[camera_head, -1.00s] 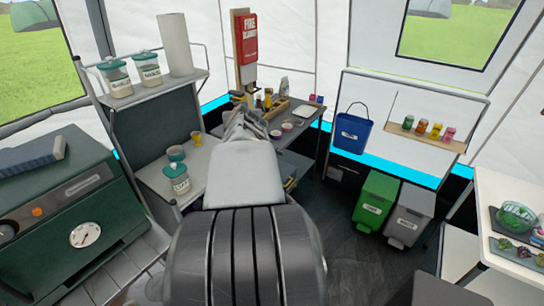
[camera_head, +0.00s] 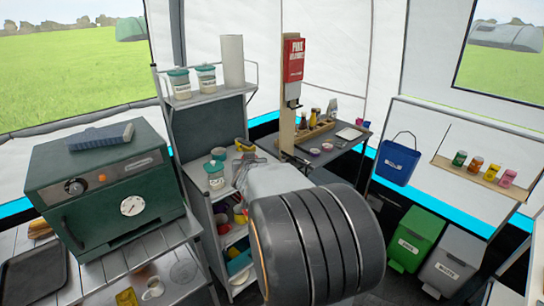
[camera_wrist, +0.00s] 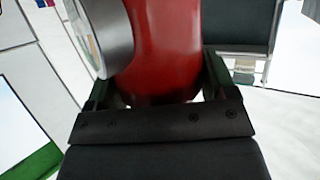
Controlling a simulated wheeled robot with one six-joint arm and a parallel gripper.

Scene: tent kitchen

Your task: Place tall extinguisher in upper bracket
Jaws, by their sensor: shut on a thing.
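In the wrist view, a red cylinder (camera_wrist: 168,45), which looks like the extinguisher, fills the middle between the jaws of my gripper (camera_wrist: 160,92). My gripper is shut on it. A round silver part (camera_wrist: 100,32) stands beside the cylinder at upper left; the ends of the cylinder are out of view. In the head view, my arm covers much of the lower middle and the extinguisher cannot be made out. A wooden post (camera_head: 287,122) behind the arm carries a red sign (camera_head: 294,60) and a small light and dark fitting (camera_head: 293,90). I cannot tell whether that is a bracket.
A green oven (camera_head: 105,180) stands at left. A shelf rack (camera_head: 215,95) with jars and a paper roll (camera_head: 233,62) is left of the post. A side table (camera_head: 345,152) with small items is behind. A blue bucket (camera_head: 396,163) and bins (camera_head: 412,240) are at right.

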